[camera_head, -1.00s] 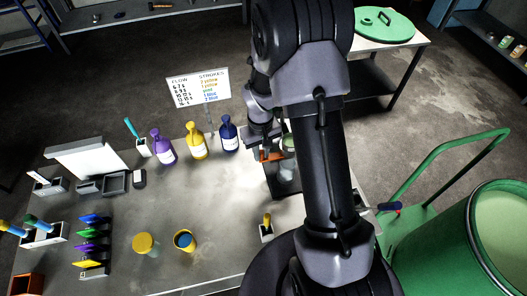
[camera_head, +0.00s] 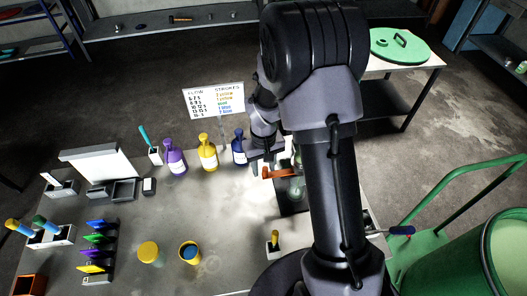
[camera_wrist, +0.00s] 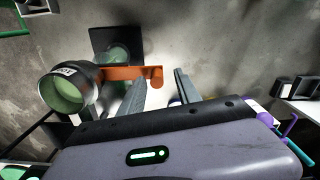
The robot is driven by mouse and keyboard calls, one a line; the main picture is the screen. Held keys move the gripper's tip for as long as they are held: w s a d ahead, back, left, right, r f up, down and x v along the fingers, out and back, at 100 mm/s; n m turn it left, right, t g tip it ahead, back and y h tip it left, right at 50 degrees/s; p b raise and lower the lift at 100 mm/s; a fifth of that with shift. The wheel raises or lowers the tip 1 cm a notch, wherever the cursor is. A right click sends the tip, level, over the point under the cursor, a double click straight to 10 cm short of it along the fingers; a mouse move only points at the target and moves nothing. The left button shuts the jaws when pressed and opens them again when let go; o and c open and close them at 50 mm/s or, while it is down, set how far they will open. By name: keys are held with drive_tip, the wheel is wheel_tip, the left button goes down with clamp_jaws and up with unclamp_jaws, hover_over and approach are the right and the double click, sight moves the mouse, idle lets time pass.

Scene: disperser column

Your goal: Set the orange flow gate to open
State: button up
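The orange flow gate (camera_head: 278,172) is a flat bar reaching left from the glass disperser column (camera_head: 297,185) in the head view. In the wrist view the orange gate (camera_wrist: 125,72) runs right from the column (camera_wrist: 65,90), which has a dark collar with a label and green inside. The bar ends in a small downturned tab. My gripper (camera_wrist: 161,79) has its two fingers apart, one on each side of the tab end in the picture. I cannot tell whether they touch it. In the head view my arm hides part of the column.
Purple (camera_head: 174,160), yellow (camera_head: 207,155) and blue (camera_head: 239,150) bottles stand in a row left of my wrist. A flow and strokes sign (camera_head: 213,100) stands behind them. A small holder with a yellow-handled tool (camera_head: 275,240) is in front.

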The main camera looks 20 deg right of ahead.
wheel_tip(320, 180, up, 16)
drive_tip(key=p, duration=0.2)
